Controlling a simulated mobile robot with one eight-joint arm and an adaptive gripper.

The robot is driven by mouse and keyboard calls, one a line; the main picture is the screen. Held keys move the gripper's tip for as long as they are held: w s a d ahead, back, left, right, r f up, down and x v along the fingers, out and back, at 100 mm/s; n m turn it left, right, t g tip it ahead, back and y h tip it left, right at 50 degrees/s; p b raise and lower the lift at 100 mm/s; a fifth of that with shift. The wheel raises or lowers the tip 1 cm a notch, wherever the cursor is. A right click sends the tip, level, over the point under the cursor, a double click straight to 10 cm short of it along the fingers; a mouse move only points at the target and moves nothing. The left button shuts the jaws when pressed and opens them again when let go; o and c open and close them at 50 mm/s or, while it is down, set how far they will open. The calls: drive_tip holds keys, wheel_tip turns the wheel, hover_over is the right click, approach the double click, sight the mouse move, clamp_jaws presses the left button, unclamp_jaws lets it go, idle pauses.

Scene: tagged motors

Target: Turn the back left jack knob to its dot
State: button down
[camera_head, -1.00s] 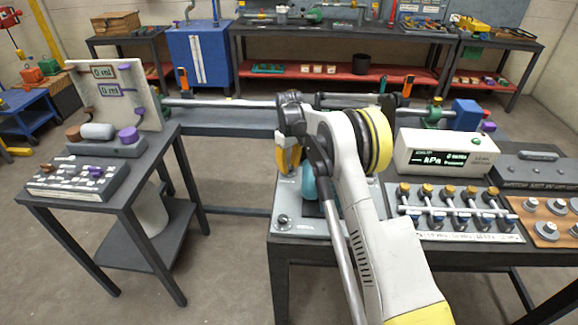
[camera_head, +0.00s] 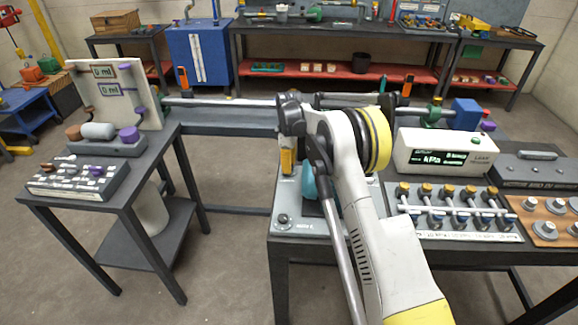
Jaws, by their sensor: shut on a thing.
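A grey plate (camera_head: 298,232) lies on the front table, with a teal motor (camera_head: 309,184) on it. A small dark round knob (camera_head: 283,219) is at the plate's front left corner, with a dark mark beside it. My gripper (camera_head: 287,163), with a yellow-orange finger, points down at the plate's back left corner. It is shut on the back left jack knob, which it hides along with any dot there. My arm covers the plate's right part and its other knobs.
A kPa readout box (camera_head: 445,152) and a panel of brass-capped valves (camera_head: 455,208) stand to the right of my arm. A side table (camera_head: 150,165) stands at left, with open floor between.

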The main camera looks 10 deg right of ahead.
idle(0.3)
drive_tip(key=c, duration=1.1)
unclamp_jaws()
drive_tip(key=shift+r, duration=0.15)
wheel_tip(320, 180, up, 12)
